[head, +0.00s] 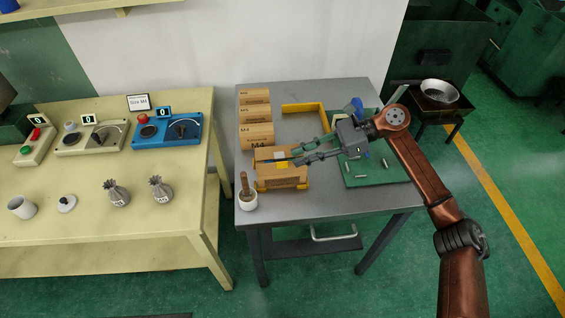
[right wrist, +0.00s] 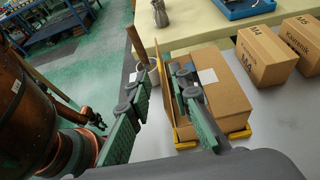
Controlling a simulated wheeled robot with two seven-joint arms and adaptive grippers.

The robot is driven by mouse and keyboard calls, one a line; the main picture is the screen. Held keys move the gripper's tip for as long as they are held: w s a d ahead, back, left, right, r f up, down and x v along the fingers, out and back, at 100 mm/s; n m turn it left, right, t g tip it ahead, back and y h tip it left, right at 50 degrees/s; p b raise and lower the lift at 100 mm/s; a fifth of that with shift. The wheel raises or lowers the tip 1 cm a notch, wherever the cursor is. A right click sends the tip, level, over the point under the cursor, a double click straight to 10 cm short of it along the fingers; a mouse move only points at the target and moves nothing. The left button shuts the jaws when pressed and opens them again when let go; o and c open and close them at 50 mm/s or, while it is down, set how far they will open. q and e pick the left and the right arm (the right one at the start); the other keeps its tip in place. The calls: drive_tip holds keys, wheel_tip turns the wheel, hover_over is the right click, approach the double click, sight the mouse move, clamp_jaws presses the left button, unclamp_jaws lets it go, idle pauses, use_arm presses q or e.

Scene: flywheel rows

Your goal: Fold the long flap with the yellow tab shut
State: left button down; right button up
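The cardboard box (head: 290,182) sits in a yellow corner holder on the grey table. It fills the middle of the right wrist view (right wrist: 232,98), with a white patch (right wrist: 207,76) on its upper side. A small yellow patch, probably the tab (head: 282,165), shows on the box in the head view. My right gripper (head: 291,156) is over the box, its fingers spread apart. In the right wrist view one finger is outside the box and the other overlaps its near edge; contact cannot be told. The long flap's exact angle is unclear.
Several cartons (head: 256,115) stand in a row behind the box. A white cup with a brown handle (head: 248,198) stands close at its left. A yellow frame (head: 303,108) lies behind, and a green mat (head: 365,177) with small metal parts lies right.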

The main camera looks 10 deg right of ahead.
sight(282, 168)
drive_tip(key=x, duration=0.5)
drive_tip(key=shift+a+f, duration=0.1)
drive_tip(key=shift+a, duration=0.3)
use_arm(q)
drive_tip(key=shift+w+r, duration=0.1)
drive_tip(key=shift+w, duration=0.45)
use_arm(e)
drive_tip(key=shift+a, duration=0.2)
use_arm(q)
drive_tip(key=shift+w, duration=0.15)
use_arm(e)
clamp_jaws()
